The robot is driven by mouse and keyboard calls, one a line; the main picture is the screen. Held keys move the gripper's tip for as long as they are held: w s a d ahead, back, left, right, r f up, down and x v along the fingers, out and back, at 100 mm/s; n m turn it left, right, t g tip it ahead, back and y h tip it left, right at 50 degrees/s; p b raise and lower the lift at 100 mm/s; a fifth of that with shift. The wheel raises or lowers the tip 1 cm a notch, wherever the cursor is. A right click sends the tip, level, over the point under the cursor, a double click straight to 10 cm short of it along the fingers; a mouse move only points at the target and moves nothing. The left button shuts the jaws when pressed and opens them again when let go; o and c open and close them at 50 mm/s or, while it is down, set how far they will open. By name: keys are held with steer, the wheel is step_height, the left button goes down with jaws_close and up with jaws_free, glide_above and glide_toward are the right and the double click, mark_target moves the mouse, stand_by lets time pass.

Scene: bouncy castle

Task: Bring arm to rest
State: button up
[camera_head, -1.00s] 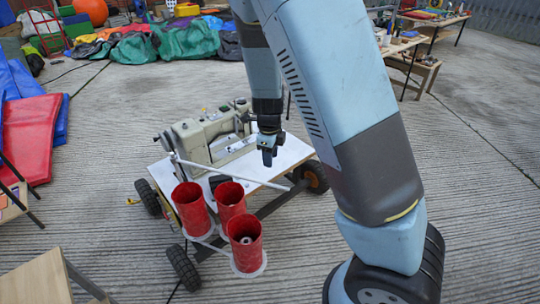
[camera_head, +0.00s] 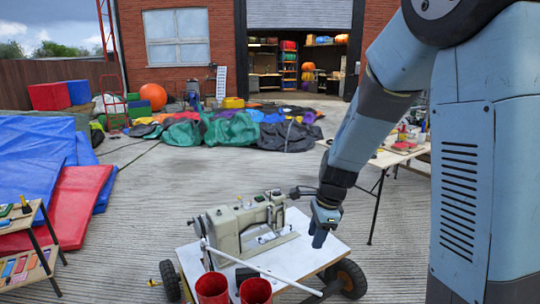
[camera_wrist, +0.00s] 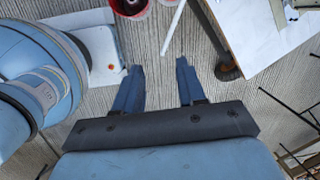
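My gripper (camera_head: 320,232) hangs pointing down at the right end of the white-topped cart in the head view. In the wrist view its two blue fingers (camera_wrist: 158,84) stand well apart with bare concrete between them, so it is open and empty. My arm is bent, its upper links filling the right side of the head view. The wheeled cart (camera_head: 306,252) carries a beige sewing machine (camera_head: 236,226). The cart's white top also shows at the upper right of the wrist view (camera_wrist: 262,38).
Red cylinders (camera_head: 212,288) stand at the cart's front, with a white bar (camera_head: 250,262) beside them. A work table (camera_head: 385,158) stands behind my arm at right. Red and blue mats (camera_head: 75,200) and a small shelf (camera_head: 30,245) are at left. Concrete behind the cart is clear.

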steer(key=s+d+r+n+t, duration=0.1)
steer(key=s+d+r+n, duration=0.2)
steer(key=s+r+n, duration=0.2)
steer(key=s+d+r+n+t+h, duration=0.1)
steer(key=s+d+r+n+t, duration=0.1)
steer(key=s+d+r+n, duration=0.2)
steer(key=s+d+r+n+t+h, duration=0.1)
steer(key=s+d+r+n, duration=0.2)
steer(key=s+r+n, duration=0.5)
steer(key=shift+s+d+r+t, duration=0.3)
steer(key=shift+s+r, duration=0.9)
steer(key=shift+r, duration=0.6)
